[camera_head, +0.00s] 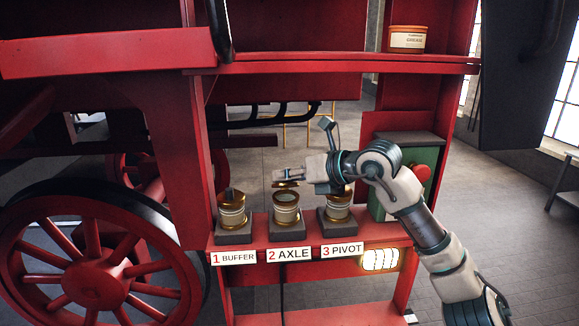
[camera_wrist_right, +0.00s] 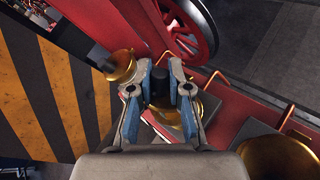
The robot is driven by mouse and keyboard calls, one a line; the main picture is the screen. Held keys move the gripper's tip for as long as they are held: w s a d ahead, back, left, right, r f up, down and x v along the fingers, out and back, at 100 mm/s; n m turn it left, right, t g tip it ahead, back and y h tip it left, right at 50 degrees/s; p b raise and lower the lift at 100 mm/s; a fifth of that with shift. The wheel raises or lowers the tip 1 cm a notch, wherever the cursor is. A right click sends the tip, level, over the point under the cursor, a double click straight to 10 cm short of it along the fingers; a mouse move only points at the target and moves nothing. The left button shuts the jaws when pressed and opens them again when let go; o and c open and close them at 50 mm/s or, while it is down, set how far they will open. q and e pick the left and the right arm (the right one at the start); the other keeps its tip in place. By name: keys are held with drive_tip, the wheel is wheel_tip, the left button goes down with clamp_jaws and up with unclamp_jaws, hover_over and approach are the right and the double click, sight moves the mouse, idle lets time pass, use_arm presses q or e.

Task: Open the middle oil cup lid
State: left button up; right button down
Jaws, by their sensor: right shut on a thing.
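Three brass-and-cream oil cups stand in a row on a red shelf in the head view. The middle cup (camera_head: 286,211) stands above the "2 AXLE" label, and its top shows a pale greenish round surface. A small gold lid (camera_head: 285,184) sits just above it, under the fingers of my right gripper (camera_head: 287,176). In the right wrist view my right gripper (camera_wrist_right: 160,87) is shut on a black knob (camera_wrist_right: 160,93), with a gold surface (camera_wrist_right: 186,115) below it. Whether lid and cup still touch is hard to tell. My left gripper is out of view.
The buffer cup (camera_head: 232,213) stands left, with a dark knob on top. The pivot cup (camera_head: 338,208) stands right, partly behind my right arm. A green box with a red knob (camera_head: 419,173) is behind my arm. A grease tin (camera_head: 407,39) sits on the upper shelf.

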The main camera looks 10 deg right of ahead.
drive_tip(key=shift+w+p, duration=0.15)
drive_tip(key=shift+p, duration=0.15)
drive_tip(key=c, duration=1.3)
unclamp_jaws()
drive_tip(key=shift+f, duration=0.1)
drive_tip(key=shift+c, duration=0.2)
drive_tip(key=shift+o, duration=1.2)
drive_tip(key=shift+w+a, duration=0.1)
drive_tip(key=shift+w, duration=0.05)
drive_tip(key=shift+w+a, duration=0.1)
drive_tip(key=shift+w, duration=0.15)
drive_tip(key=shift+s, duration=0.25)
drive_tip(key=v, duration=1.1)
drive_tip(key=shift+d+r+g, duration=0.3)
drive_tip(key=shift+d, duration=0.1)
drive_tip(key=shift+w+a, duration=0.1)
drive_tip(key=shift+w, duration=0.1)
